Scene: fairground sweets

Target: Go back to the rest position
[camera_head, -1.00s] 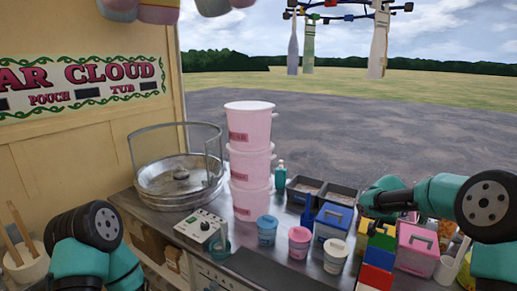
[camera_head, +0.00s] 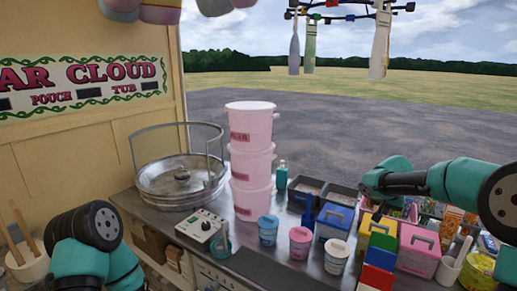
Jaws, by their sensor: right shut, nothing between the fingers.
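My right arm comes in from the right, with its teal and black links over the back right of the counter. My right gripper (camera_head: 376,214) points down over the colourful boxes and is shut and empty; the boxes and the arm make its fingertips hard to see. My left arm shows only as teal and black links at the lower left, and its gripper is out of view.
A stack of pink tubs (camera_head: 251,160) stands mid-counter beside the round metal floss pan (camera_head: 180,182). Small tubs, a blue box (camera_head: 333,223), a pink box (camera_head: 418,250) and coloured blocks (camera_head: 378,258) crowd the right. Bottles hang from a rack above.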

